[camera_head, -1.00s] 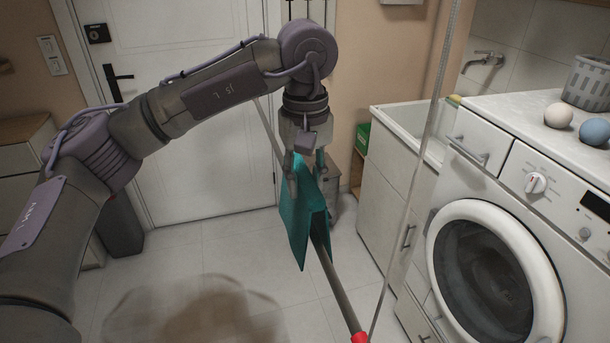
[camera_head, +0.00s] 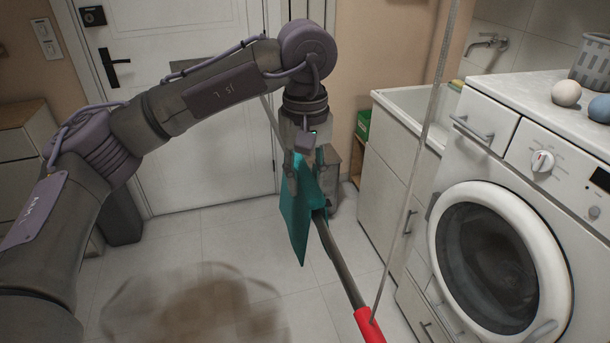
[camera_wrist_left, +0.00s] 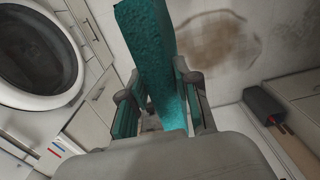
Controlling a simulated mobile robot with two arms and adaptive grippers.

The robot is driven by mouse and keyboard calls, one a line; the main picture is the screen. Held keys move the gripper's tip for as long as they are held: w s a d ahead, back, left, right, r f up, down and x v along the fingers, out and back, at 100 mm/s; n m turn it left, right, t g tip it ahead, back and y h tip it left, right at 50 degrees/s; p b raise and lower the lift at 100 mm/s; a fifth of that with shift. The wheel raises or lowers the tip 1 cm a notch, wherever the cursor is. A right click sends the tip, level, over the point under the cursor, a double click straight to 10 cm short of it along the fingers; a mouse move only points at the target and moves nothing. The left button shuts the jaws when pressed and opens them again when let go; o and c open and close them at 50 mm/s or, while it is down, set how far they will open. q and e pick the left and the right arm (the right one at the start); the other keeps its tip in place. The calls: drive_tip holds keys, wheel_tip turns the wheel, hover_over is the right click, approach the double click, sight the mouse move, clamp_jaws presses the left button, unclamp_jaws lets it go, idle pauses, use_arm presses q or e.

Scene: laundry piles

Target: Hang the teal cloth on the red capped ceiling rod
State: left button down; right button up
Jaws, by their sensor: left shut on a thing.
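The teal cloth (camera_head: 297,218) hangs from my left gripper (camera_head: 305,172), which is shut on its upper part. The cloth hangs as a folded panel, with a narrow second flap on its right. The dark rod (camera_head: 336,258) comes out at the cloth's right side, between the flaps as far as I can see, and runs toward me to its red cap (camera_head: 369,325). Whether the cloth rests on the rod is hidden. In the left wrist view the cloth (camera_wrist_left: 150,60) stands between the fingers of the left gripper (camera_wrist_left: 160,100). My right gripper is not in view.
A thin suspension line (camera_head: 415,165) rises from the rod near the cap. A washing machine (camera_head: 555,190) and a sink cabinet (camera_head: 385,185) stand to the right. A white door (camera_head: 190,140) is behind. The tiled floor below is mostly open, with a brown stain (camera_head: 195,305).

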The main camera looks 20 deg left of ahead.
use_arm(q)
drive_tip(key=c, duration=0.7)
unclamp_jaws()
drive_tip(key=shift+c, duration=0.2)
